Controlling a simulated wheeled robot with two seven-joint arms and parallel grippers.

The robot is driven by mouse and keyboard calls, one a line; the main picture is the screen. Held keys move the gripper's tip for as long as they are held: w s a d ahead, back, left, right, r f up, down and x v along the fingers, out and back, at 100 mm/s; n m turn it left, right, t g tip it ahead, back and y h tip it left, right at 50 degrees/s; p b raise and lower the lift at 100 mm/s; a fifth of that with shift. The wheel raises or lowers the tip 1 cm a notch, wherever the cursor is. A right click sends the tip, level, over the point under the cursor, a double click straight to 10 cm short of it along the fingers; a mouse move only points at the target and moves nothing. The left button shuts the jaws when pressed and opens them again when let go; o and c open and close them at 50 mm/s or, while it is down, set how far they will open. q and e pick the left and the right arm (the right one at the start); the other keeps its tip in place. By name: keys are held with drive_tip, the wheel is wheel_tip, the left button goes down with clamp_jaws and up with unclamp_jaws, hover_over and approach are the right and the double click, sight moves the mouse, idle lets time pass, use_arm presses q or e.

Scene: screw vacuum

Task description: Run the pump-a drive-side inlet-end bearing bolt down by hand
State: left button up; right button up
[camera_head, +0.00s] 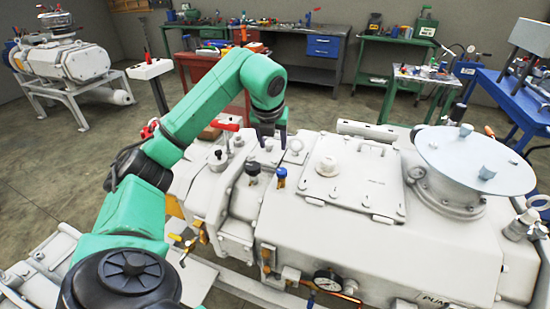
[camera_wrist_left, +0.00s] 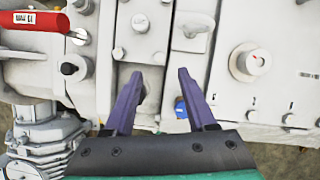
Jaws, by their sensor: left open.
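The white pump (camera_head: 380,245) fills the right and middle of the head view. My left gripper (camera_head: 272,146) is over its far-left end, pointing down. In the left wrist view the gripper (camera_wrist_left: 157,72) is open, its two purple fingers apart with nothing between the tips. Below it several small bolt heads show on the white casing, one near the top (camera_wrist_left: 140,23) and one left of the left finger (camera_wrist_left: 118,53). I cannot tell which is the inlet-end bearing bolt. My right gripper is not in view.
A lifting eye (camera_head: 296,147), a black knob (camera_head: 252,170) and a blue-and-brass fitting (camera_head: 281,178) are close by. A round grey plate (camera_head: 476,160) is at the right.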

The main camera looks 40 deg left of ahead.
sight(274, 160)
use_arm(q)
drive_tip(key=x, duration=0.7)
drive_tip(key=shift+s, duration=0.1)
drive_tip(key=shift+f, duration=0.15)
drive_tip(key=shift+a, duration=0.1)
clamp_jaws()
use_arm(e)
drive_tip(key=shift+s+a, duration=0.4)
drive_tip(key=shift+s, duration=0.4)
